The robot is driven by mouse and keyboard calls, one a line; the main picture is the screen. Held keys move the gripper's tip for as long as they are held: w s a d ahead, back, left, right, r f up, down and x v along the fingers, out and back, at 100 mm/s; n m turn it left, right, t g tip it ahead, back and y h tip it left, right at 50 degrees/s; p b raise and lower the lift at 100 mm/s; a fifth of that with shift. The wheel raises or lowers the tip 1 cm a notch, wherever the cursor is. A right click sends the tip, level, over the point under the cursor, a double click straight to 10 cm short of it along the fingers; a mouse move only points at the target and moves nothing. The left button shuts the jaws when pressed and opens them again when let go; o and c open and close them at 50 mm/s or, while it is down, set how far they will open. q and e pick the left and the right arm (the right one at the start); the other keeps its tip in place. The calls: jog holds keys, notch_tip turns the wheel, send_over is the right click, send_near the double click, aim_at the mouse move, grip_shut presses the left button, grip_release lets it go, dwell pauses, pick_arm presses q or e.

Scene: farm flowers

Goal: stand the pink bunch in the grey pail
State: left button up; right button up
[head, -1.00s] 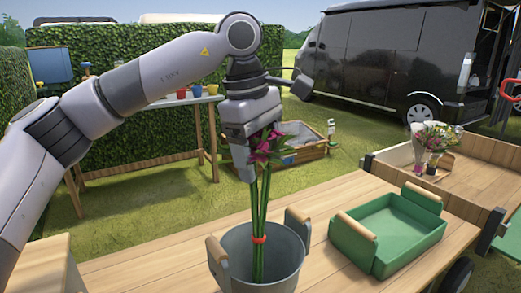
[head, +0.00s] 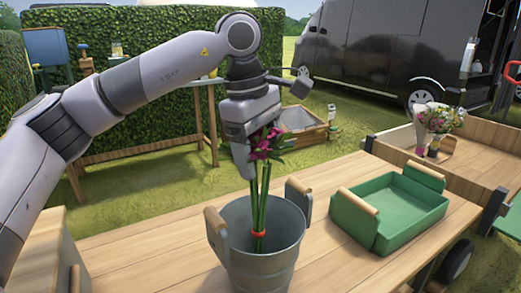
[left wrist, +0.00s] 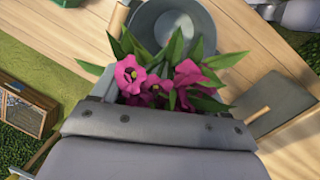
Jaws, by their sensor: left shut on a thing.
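The pink bunch (head: 263,150) has magenta blooms, long green stems and a red band. My left gripper (head: 252,160) is shut on it just below the blooms, and the bunch hangs nearly upright. The grey pail (head: 262,272) stands on the wooden table, with wooden grips on its sides. The stems' lower part is inside the pail's mouth, with the red band near rim height; the stem ends are hidden by the pail's wall. In the left wrist view the blooms (left wrist: 165,82) show at the jaws, with the pail (left wrist: 165,25) beyond. My right gripper is not in view.
A green tray (head: 405,222) with wooden handles sits right of the pail on the table (head: 140,262). Wrapped bouquets (head: 434,125) stand on a wooden cart at the right. A wooden crate (head: 303,132) is on the grass behind.

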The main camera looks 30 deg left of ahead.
pick_arm(q)
jog(key=o, duration=1.6)
jog(key=shift+c, duration=0.2)
jog(key=shift+o, duration=0.4)
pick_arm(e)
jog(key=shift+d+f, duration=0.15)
pick_arm(q)
jog(key=shift+r, duration=0.1)
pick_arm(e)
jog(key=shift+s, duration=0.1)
pick_arm(q)
jog(key=r, duration=0.2)
jog(key=r+p, duration=0.1)
jog(key=r, duration=0.1)
jog(key=s+r, duration=0.1)
jog(key=r, duration=0.1)
jog(key=shift+a+r+p, duration=0.25)
jog(key=shift+a+p, duration=0.1)
jog(key=shift+r, duration=0.25)
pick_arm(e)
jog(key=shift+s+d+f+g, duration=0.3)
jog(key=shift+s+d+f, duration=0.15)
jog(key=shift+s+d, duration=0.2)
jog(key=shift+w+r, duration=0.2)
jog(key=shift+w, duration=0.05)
pick_arm(q)
jog(key=shift+s, duration=0.1)
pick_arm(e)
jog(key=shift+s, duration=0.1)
